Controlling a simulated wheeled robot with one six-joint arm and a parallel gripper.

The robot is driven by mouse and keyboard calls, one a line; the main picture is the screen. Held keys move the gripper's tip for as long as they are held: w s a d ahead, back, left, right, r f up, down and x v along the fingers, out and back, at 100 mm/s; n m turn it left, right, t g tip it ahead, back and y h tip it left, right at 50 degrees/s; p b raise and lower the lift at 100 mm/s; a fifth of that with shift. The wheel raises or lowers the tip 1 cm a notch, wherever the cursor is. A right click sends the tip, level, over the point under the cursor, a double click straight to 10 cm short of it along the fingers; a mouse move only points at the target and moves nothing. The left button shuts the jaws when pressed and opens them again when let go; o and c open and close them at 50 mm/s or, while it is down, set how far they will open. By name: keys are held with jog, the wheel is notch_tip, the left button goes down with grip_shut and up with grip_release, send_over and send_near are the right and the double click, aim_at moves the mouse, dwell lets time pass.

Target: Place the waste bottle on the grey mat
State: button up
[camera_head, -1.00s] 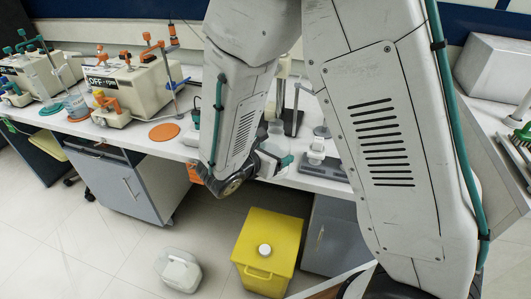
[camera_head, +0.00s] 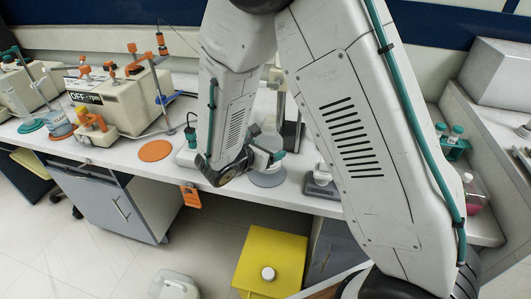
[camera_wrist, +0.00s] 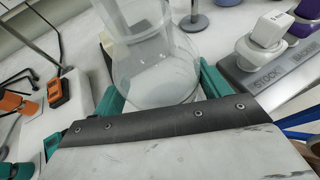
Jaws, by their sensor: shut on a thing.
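The clear waste bottle (camera_head: 268,138) is in my gripper (camera_head: 266,157), over the white bench in the head view. In the wrist view the bottle (camera_wrist: 155,72) stands between the two teal fingers of my gripper (camera_wrist: 162,88), which are shut on it. The round grey mat (camera_head: 268,180) shows on the bench just below my gripper, partly hidden by it. The bottle's base is hidden in the head view, so I cannot tell whether it touches the mat.
An orange round mat (camera_head: 155,150) lies empty to the left. Pump machines (camera_head: 120,97) stand behind it. A grey stock rack (camera_wrist: 270,65) is right of the bottle in the wrist view. A yellow bin (camera_head: 270,262) stands on the floor below the bench.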

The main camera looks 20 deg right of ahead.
jog(key=shift+a+f, duration=0.15)
jog(key=shift+f, duration=0.6)
jog(key=shift+a+f, duration=0.1)
jog(key=shift+f, duration=0.6)
jog(key=o, duration=1.3)
jog(key=shift+f, duration=0.15)
